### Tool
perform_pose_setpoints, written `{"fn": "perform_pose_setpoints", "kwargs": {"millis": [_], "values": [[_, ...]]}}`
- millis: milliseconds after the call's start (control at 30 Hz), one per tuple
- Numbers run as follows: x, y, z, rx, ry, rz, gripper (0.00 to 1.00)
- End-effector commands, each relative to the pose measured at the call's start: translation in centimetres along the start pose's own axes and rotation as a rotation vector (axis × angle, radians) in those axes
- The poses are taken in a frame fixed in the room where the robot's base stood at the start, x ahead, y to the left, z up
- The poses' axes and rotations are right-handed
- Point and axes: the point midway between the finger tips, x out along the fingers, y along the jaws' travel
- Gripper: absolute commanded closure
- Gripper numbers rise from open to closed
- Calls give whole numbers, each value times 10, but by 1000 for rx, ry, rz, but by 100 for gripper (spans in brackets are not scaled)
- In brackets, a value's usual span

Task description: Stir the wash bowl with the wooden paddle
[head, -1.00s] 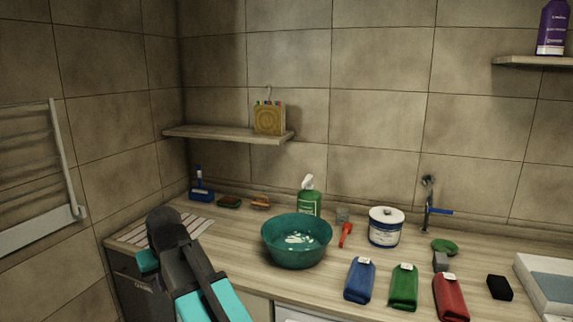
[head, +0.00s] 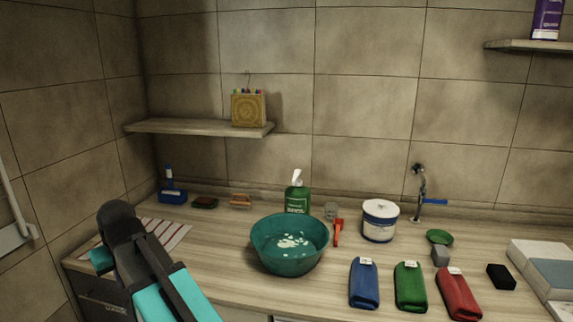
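The teal wash bowl (head: 262,254) stands upright on the wooden counter, near the middle of the head view. Whitish patches, like foam, show inside it. I cannot make out a wooden paddle anywhere in this view. My arm shows at the lower left, with a dark joint and teal links, to the left of the bowl and apart from it. My gripper's fingers cannot be seen, so what it may hold is hidden.
A green bottle (head: 297,199) stands close behind the bowl, with a red-handled tool (head: 338,233) to its right. A white tub (head: 380,222) and folded blue (head: 364,284), green (head: 410,287) and red (head: 458,294) cloths lie further right. A striped cloth (head: 170,232) lies left.

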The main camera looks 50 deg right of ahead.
Motion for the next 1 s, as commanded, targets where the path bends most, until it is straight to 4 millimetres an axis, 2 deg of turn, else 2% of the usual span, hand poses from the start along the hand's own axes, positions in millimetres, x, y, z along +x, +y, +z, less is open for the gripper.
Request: {"fn": "perform_pose_setpoints", "kwargs": {"millis": [567, 1000], "values": [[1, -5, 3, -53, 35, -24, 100], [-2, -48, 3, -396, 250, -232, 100]]}}
